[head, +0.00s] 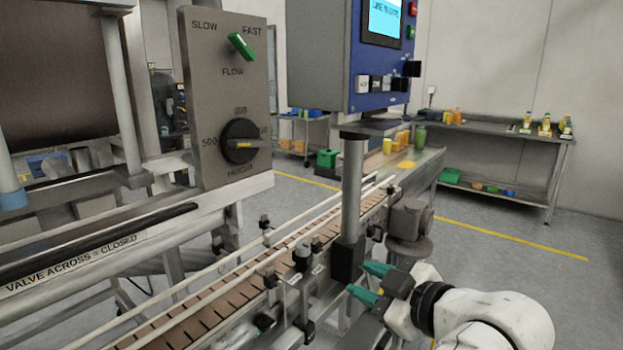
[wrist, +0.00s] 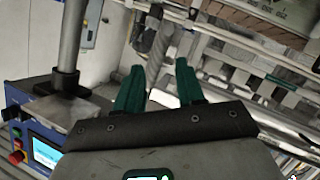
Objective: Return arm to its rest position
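My gripper (head: 361,283) is at the lower middle of the head view, at the end of my white arm. Its two green fingers are apart with nothing between them. It is just right of the conveyor (head: 220,290), near the grey post that carries the control box. In the wrist view my gripper (wrist: 158,85) also shows its fingers spread and empty, with a blurred metal bar beyond them.
A grey panel (head: 220,90) with a green flow lever (head: 241,46) and a black height knob (head: 240,141) stands left. The blue control box (head: 385,85) hangs above the conveyor. A side table (head: 500,130) with bottles stands back right. Floor (head: 500,250) at right is clear.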

